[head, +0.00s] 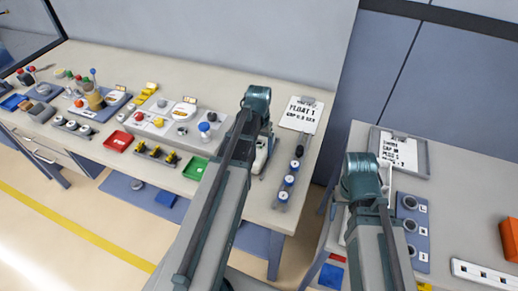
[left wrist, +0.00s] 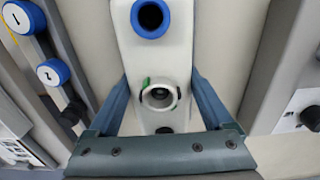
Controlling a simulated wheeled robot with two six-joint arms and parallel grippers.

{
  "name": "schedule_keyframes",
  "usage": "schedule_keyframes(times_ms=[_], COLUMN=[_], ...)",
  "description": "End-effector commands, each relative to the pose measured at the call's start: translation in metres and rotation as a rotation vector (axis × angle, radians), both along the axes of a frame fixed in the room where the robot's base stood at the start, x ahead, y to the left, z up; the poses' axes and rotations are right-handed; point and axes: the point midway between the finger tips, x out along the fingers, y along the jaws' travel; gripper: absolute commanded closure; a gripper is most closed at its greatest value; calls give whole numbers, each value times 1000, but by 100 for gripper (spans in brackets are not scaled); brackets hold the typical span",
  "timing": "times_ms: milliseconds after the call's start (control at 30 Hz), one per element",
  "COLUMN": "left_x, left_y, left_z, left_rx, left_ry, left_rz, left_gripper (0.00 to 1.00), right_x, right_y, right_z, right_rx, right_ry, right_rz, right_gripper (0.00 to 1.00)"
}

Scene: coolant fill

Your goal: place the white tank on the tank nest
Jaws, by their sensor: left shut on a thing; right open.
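The white tank (left wrist: 160,58) lies between the two fingers of my left gripper (left wrist: 160,85) in the left wrist view. It has a blue-ringed opening at its far end and a smaller round port with green marks nearer me. In the head view the tank (head: 261,156) shows only in part behind my left arm, over the far table's right part. The left gripper is shut on it. Whether the tank touches the table cannot be told. My right arm is over the right table, and its gripper is hidden behind it. I cannot identify the tank nest.
A rack of blue numbered caps (head: 286,180) stands beside the tank, also in the left wrist view (left wrist: 52,72). A clipboard (head: 301,114) lies behind it. A green tray (head: 195,168) is to the left. The right table holds another clipboard (head: 400,152) and a blue-grey ring holder (head: 411,228).

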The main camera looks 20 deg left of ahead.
Motion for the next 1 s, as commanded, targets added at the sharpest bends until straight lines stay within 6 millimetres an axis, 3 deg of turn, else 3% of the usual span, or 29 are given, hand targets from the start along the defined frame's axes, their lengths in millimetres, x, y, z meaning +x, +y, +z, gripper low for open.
schedule_keyframes(times_ms=[167, 200, 267, 667, 1000], left_x=[0, 0, 0, 0, 0], left_y=[0, 0, 0, 0, 0], left_z=[-4, -4, -3, 2, 36], left_rx=[0, 0, 0, 0, 0], left_ry=[0, 0, 0, 0, 0], left_rz=[0, 0, 0, 0, 0], left_gripper=[100, 14, 3, 0, 0], right_x=[0, 0, 0, 0, 0], right_y=[0, 0, 0, 0, 0], right_z=[-4, -4, -3, 2, 36], right_rx=[0, 0, 0, 0, 0], right_ry=[0, 0, 0, 0, 0], right_rz=[0, 0, 0, 0, 0], right_gripper=[27, 27, 27, 27, 27])
